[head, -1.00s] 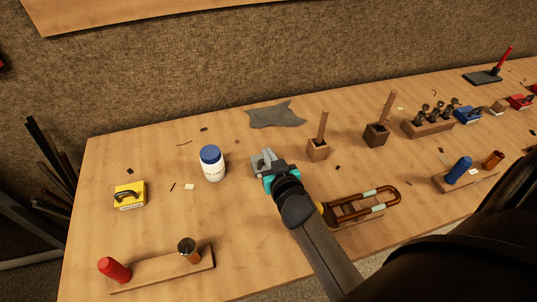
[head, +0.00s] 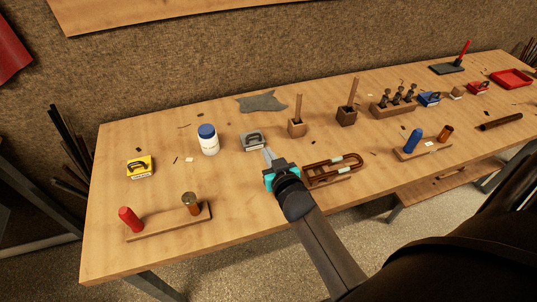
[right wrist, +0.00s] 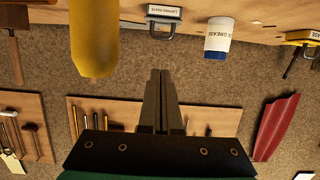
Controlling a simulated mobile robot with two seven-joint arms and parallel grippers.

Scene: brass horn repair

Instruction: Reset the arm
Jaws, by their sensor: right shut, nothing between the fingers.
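My right gripper (head: 268,154) is shut and empty, above the middle of the workbench, just on the near side of a grey tin with a dark handle (head: 253,140). Its closed fingers also show in the right wrist view (right wrist: 161,85), with nothing between them. The U-shaped brass tube (head: 333,171) lies on a wooden block to the right of the gripper. My left gripper is not in view.
A white jar with a blue lid (head: 208,143) and a yellow tin (head: 140,168) stand to the left. A wooden stand (head: 170,223) holds a red and a brown cylinder. Two wooden blocks with upright handles (head: 297,128) (head: 346,116) stand behind. The front left bench is partly clear.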

